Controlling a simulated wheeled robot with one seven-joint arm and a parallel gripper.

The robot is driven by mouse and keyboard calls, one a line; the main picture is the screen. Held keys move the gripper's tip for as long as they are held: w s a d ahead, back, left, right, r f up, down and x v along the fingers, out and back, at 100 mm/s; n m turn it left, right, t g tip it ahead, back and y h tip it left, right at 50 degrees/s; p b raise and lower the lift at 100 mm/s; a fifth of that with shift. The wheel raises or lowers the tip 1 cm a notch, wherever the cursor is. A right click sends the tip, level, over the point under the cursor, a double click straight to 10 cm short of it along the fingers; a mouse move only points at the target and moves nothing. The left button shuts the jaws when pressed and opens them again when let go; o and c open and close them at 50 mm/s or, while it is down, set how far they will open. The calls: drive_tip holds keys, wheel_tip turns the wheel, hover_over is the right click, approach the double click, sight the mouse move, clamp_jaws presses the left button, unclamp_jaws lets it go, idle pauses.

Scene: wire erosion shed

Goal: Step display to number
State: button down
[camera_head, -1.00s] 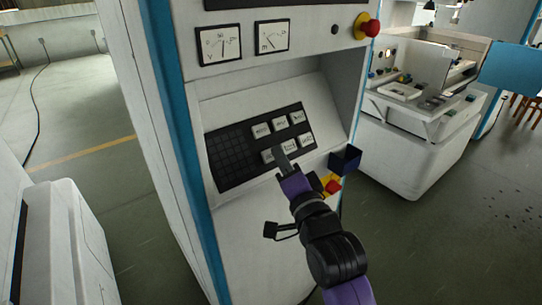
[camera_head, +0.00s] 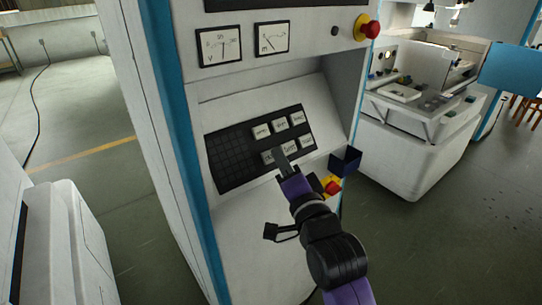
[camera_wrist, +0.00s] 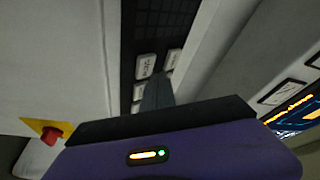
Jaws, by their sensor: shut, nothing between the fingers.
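A black key panel (camera_head: 232,158) with several pale labelled keys sits on the sloped face of a white and blue machine cabinet. The upper row of keys (camera_head: 280,126) is in clear view. My gripper (camera_head: 280,155) is shut and empty, its tip at the lower row of keys, covering part of it. I cannot tell whether the tip touches a key. In the wrist view the gripper tip (camera_wrist: 160,88) stands over the panel beside a pale key (camera_wrist: 146,65). The display is at most a dark strip (camera_head: 260,3) at the top edge; no number on it is readable.
Two dial gauges (camera_head: 220,46) sit above the panel. A red stop button (camera_head: 368,28) is at the upper right, and another red button (camera_head: 332,187) on yellow is beside my arm. A dark blue box (camera_head: 345,160) juts out at the cabinet's right edge.

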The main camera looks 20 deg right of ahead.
drive_tip(key=shift+w+f, duration=0.1)
idle(0.7)
drive_tip(key=shift+w+a+f, duration=0.1)
drive_tip(key=shift+w+f, duration=0.05)
drive_tip(key=shift+w, duration=0.1)
drive_tip(key=shift+w+a+f+b, duration=0.1)
drive_tip(key=shift+w+f+b, duration=0.15)
drive_tip(key=shift+b, duration=0.3)
idle(0.6)
drive_tip(key=shift+r, duration=0.1)
drive_tip(key=shift+s+d+r+p, duration=0.2)
drive_tip(key=shift+s+r+p, duration=0.2)
drive_tip(key=shift+s+p, duration=0.2)
drive_tip(key=shift+s+d+r+p, duration=0.2)
drive_tip(key=shift+s+r+p, duration=0.3)
drive_tip(key=shift+s, duration=0.15)
drive_tip(key=shift+s+d+r+p, duration=0.25)
drive_tip(key=shift+s+r+p, duration=0.25)
drive_tip(key=shift+s, duration=0.15)
drive_tip(key=shift+s+d+r+p, duration=0.2)
drive_tip(key=shift+s+r+p, duration=0.3)
drive_tip(key=shift+s, duration=0.15)
